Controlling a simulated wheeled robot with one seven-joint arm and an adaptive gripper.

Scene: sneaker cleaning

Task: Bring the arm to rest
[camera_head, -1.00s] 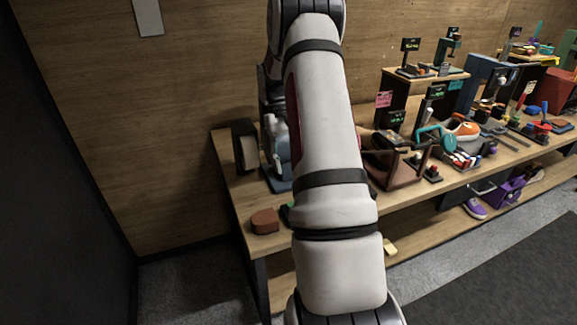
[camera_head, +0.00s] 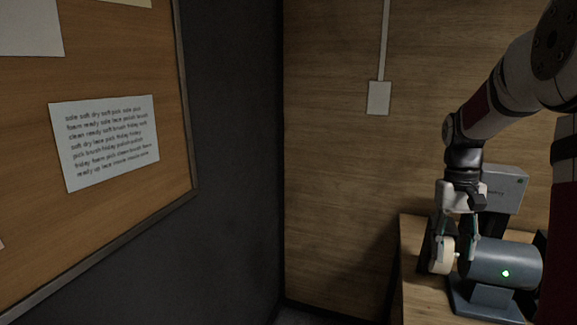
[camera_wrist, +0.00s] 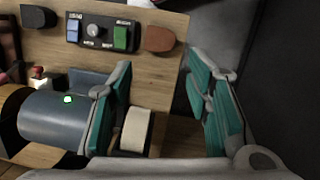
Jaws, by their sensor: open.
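My gripper (camera_head: 457,243) hangs down from my arm at the right of the head view. Its fingers are apart. In that view it overlaps the pale wheel (camera_head: 441,254) of a blue-grey machine (camera_head: 500,262) with a lit green lamp. In the wrist view the teal-padded fingers (camera_wrist: 165,112) are spread wide. The pale wheel (camera_wrist: 136,130) shows beside the left finger, with the machine body (camera_wrist: 50,118) further left. Nothing is held between the fingers. I cannot tell whether a finger touches the wheel.
The wrist view shows a control box (camera_wrist: 102,35) with knob and coloured buttons, and a brown block (camera_wrist: 160,39) near the bench edge. A grey box (camera_head: 503,188) stands behind my gripper. A wooden wall (camera_head: 335,150), a dark wall (camera_head: 235,130) and a pinboard (camera_head: 110,220) enclose the left side.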

